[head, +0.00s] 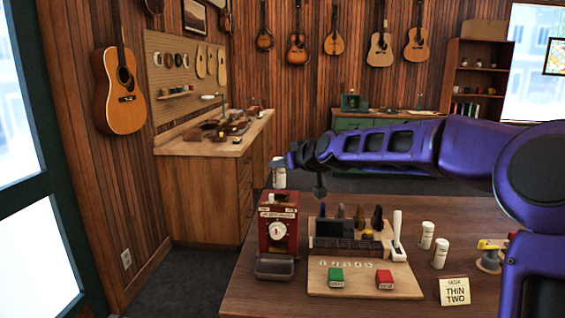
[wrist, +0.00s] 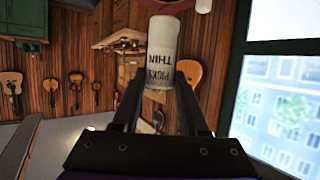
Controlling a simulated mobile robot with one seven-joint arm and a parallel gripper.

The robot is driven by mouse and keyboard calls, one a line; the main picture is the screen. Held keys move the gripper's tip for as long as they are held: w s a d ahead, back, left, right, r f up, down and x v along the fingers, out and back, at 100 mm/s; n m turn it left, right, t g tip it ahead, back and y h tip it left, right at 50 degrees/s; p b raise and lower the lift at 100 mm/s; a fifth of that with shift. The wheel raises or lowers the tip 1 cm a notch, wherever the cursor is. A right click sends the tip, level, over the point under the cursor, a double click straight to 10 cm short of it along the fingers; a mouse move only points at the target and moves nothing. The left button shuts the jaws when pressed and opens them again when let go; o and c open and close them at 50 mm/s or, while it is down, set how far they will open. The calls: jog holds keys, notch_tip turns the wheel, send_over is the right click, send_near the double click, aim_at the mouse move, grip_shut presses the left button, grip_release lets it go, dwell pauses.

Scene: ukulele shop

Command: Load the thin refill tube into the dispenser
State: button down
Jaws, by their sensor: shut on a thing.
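A white refill tube (head: 279,177) is held by my gripper (head: 283,164) just above the red dispenser (head: 277,228). In the wrist view, the tube (wrist: 162,45) reads "PICKS THIN", upside down, and sits between the two fingers of my gripper (wrist: 160,88), which are shut on it. The dispenser stands at the table's left, with a white dial and a grey tray at its foot. The tube looks upright over its top; whether they touch cannot be told. Two more white tubes, one (head: 427,235) behind another (head: 440,252), stand at right.
A card (head: 454,291) reads "THIN TWO". A yellow-topped device (head: 489,257) stands at right. The front left of the table is clear.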

aim_at(282, 184)
jog(key=shift+f+b, duration=1.15)
jog(key=shift+f, duration=1.25)
jog(key=shift+b, duration=0.55)
jog(key=shift+f+b, duration=0.55)
jog(key=shift+f, duration=0.05)
jog(key=c, duration=0.7)
grip_release()
jog(key=shift+s, duration=0.1)
